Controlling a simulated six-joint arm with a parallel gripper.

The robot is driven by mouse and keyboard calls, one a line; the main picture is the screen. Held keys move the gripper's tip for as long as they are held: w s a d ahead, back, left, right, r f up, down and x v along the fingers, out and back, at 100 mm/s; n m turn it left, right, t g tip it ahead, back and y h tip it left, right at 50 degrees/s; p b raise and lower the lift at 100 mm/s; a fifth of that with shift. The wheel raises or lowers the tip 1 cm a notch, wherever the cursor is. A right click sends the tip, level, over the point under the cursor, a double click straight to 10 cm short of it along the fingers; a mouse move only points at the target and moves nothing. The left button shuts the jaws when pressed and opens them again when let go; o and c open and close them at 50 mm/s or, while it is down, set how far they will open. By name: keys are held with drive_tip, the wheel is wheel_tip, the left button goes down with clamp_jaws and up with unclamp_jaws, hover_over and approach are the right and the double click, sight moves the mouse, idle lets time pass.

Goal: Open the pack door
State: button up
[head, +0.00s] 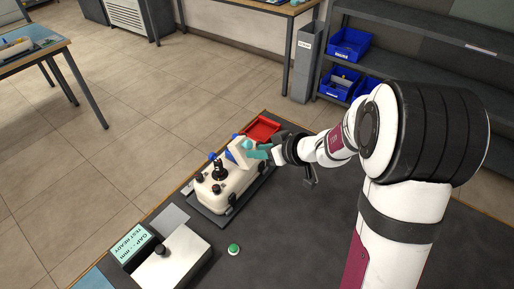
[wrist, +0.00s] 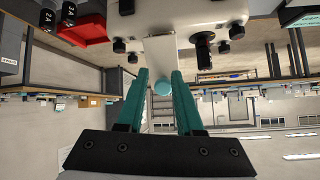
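The white monitor unit (head: 212,195) sits on a dark base plate, with black knobs on its top. A white flap (head: 237,153), which looks like the pack door, stands tilted up from the unit's far end; it also shows in the wrist view (wrist: 160,52). A light blue round knob (wrist: 162,88) is by the flap's edge. My gripper (head: 256,152) is beside the flap. In the wrist view its teal fingers (wrist: 160,74) are apart, on either side of the knob, with narrow gaps showing. Contact with the knob is not clear.
A red tray (head: 262,129) lies just behind the unit. A gauge box (head: 170,262) with a display and a green button (head: 234,249) are in front. The dark table is clear to the right of the button. Shelves with blue bins (head: 349,45) stand beyond.

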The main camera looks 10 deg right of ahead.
drive_tip(key=o, duration=0.3)
drive_tip(key=shift+r, duration=0.1)
drive_tip(key=v, duration=1.5)
drive_tip(key=shift+s+d+r, duration=0.15)
drive_tip(key=shift+s, duration=0.15)
